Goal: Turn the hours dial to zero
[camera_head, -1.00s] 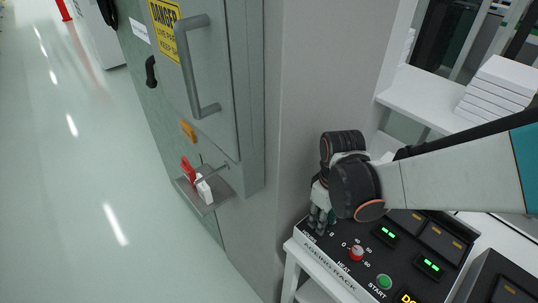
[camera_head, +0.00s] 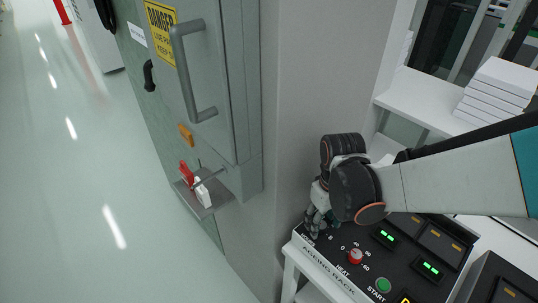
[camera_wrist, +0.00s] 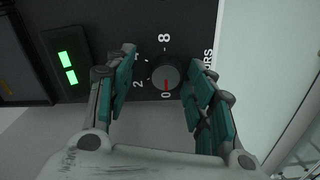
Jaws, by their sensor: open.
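The hours dial is a round dark knob (camera_wrist: 166,74) on the black control panel (camera_wrist: 95,22), in the middle of the wrist view. Its red pointer mark lies at the edge of the knob beside the printed 0. The numbers 2 and 8 are also readable around it. My gripper (camera_wrist: 158,72) is open, with one teal-padded finger on each side of the knob and visible gaps to it. In the head view my gripper (camera_head: 313,224) is at the panel's left corner and hides the dial.
The panel, marked AGEING RACK, also has a red-tipped heat dial (camera_head: 355,256), a green start button (camera_head: 383,285) and lit green displays (camera_head: 428,268). A grey cabinet with a handle (camera_head: 192,75) stands to the left. White boxes (camera_head: 500,88) lie on a shelf behind.

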